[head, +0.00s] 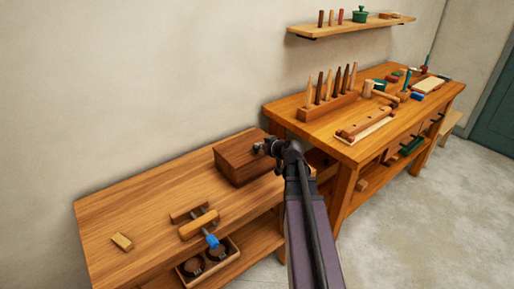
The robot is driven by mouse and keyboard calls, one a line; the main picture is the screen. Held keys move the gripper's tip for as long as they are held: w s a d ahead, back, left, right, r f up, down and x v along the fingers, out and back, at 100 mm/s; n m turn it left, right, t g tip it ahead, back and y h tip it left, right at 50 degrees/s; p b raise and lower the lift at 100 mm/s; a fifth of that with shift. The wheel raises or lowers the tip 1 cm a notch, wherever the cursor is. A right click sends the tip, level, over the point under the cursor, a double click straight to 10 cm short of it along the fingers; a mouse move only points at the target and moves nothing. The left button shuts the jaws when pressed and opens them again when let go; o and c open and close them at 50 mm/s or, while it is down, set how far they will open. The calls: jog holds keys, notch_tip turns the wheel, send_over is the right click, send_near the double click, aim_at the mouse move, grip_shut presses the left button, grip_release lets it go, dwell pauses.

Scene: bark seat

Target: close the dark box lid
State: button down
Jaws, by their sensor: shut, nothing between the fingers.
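The dark brown box (233,167) stands at the back right end of the low wooden bench. Its lid (238,148) looks flat on top, level with the walls, with no gap that I can make out. My gripper (258,147) is at the right side of the lid, shut and empty. It is at or just above the lid's edge; I cannot tell whether it touches. My wrist and arm hide the box's right end.
The low bench (140,208) holds a wooden clamp (198,222) and a small wood block (122,242). A tray with dark round things (208,262) is at its front. A higher workbench (345,150) with tools stands right; a shelf (350,27) hangs above.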

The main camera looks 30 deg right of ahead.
jog(key=shift+s+a+f, duration=0.1)
jog(key=shift+s+f, duration=0.3)
jog(key=shift+s, duration=0.1)
jog(key=shift+r, duration=0.15)
jog(key=r+p, duration=0.4)
jog(key=shift+w+r+p, duration=0.35)
jog(key=shift+w, duration=0.05)
jog(key=s+d+f+b, duration=0.2)
jog(key=s+f+b, duration=0.1)
jog(key=s, duration=0.6)
jog(key=shift+f+b, duration=0.35)
jog(key=s+a+f+g+y+p, duration=0.15)
jog(key=a+g+p, duration=0.4)
jog(key=a, duration=0.75)
jog(key=s+a+r+m+g+h+p, duration=0.1)
jog(key=s+a+m+g+h+p, duration=0.1)
jog(key=s+a+g+h+p, duration=0.2)
jog(key=shift+s+a+r+g+p, duration=0.3)
jog(key=shift+s+a+g+p, duration=0.6)
jog(key=shift+s+a+g, duration=1.65)
